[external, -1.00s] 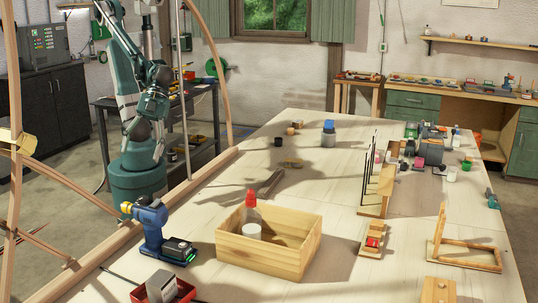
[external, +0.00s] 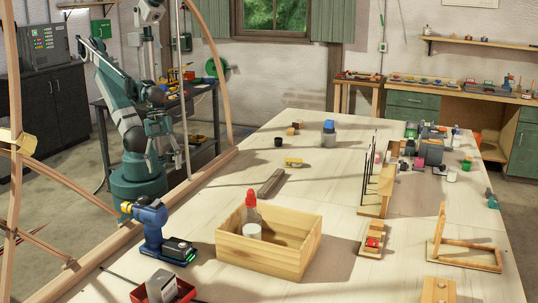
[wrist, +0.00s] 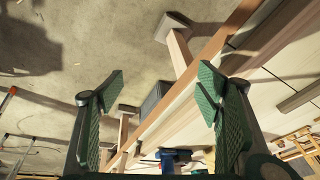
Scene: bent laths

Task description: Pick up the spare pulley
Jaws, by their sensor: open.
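I cannot tell for sure which thing is the spare pulley; no wheel with a groove is clear in these views. A small black round item (external: 278,142) and a small yellow item (external: 293,162) lie apart on the bench top's left part in the external view. My gripper (wrist: 160,84) is open and empty in the wrist view, its two green pads wide apart over the floor and the bench's edge. In the external view my gripper (external: 161,143) hangs beside the bench's left edge, well apart from the items on top.
On the bench (external: 330,185) stand a wooden box (external: 262,262) with a red-capped bottle, a blue drill (external: 152,225), a rack of upright rods (external: 374,200) and a grey bar (external: 271,183). A tall bent lath (external: 216,60) rises near my arm. The bench's middle is mostly clear.

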